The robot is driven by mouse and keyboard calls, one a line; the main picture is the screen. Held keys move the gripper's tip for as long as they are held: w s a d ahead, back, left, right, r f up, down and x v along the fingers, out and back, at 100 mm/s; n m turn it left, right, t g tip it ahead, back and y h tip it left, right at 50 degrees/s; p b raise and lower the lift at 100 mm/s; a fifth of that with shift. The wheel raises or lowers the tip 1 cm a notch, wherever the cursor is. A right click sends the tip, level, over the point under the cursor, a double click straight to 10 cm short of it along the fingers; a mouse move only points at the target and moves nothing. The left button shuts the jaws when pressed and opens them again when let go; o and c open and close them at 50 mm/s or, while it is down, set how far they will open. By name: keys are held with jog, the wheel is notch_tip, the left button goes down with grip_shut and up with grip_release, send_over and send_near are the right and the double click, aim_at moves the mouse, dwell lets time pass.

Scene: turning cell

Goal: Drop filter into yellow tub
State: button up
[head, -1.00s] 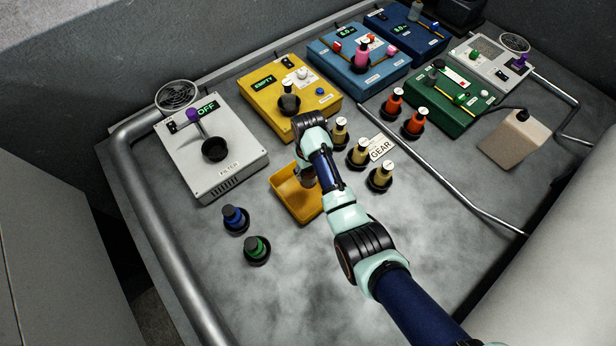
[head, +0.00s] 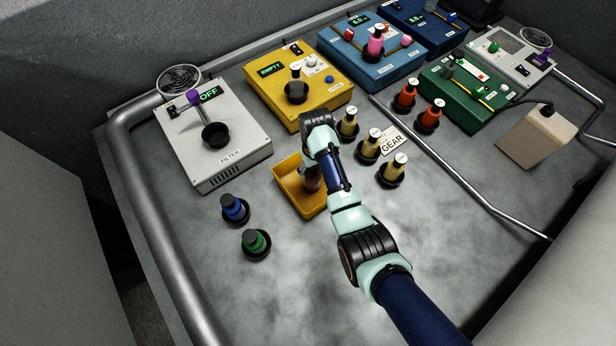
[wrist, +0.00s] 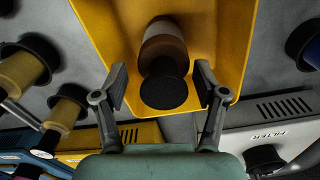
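The yellow tub (head: 287,184) stands on the grey bench left of my arm, and its inside fills the top of the wrist view (wrist: 222,35). The filter (wrist: 163,48), a brown cylinder with a dark round end, is in the tub; its dark end faces the wrist camera. It also shows in the head view (head: 313,180), partly hidden by my arm. My gripper (wrist: 162,84) is open over the tub. Its fingers stand on both sides of the filter's dark end with gaps between.
The white FILTER box (head: 237,140), reading OFF, stands left. The yellow box (head: 318,104), reading EMPTY, is behind. Blue (head: 235,209) and green (head: 256,242) bottles sit left of the tub; cream-coloured bottles (head: 369,146) are right of my arm. The front bench is clear.

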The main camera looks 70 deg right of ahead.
jog(key=shift+o, duration=0.6)
notch_tip(320, 180, up, 8)
jog(key=shift+f, duration=0.25)
dwell(0.4)
